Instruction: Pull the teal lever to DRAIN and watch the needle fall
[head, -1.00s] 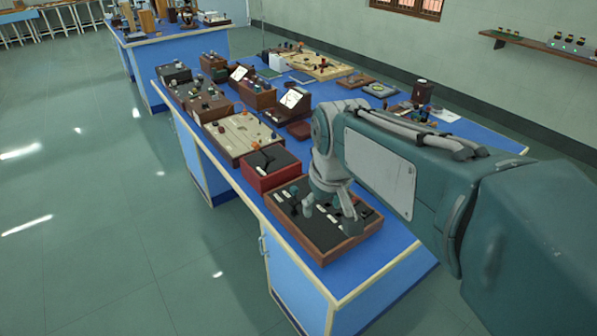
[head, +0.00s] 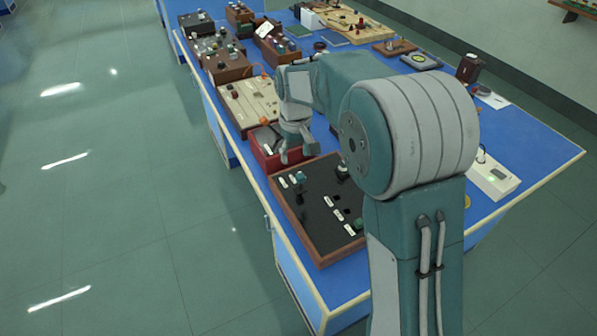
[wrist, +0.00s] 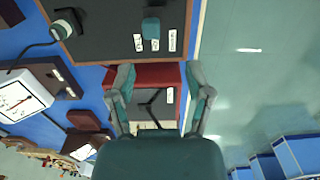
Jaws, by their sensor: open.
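A wooden-framed black panel (head: 314,220) carries a teal-knobbed lever (head: 300,177) near its left edge, with small white labels beside it. In the wrist view, the teal knob (wrist: 151,27) sits at the top, among labels too small to read. My gripper (head: 295,155) is over the red box (head: 263,156) beyond the panel. In the wrist view, my gripper (wrist: 161,82) has its fingers apart and empty, and the knob lies beyond the fingertips. A white dial with a dark needle (wrist: 20,98) shows at left in the wrist view; its scale is unreadable.
A second teal-green knob (head: 358,224) stands on the same panel, partly beside my arm. The red box holds a black lever (wrist: 150,108). A beige board (head: 248,103) and several boxes stand farther along the blue bench (head: 530,150). Open floor lies left.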

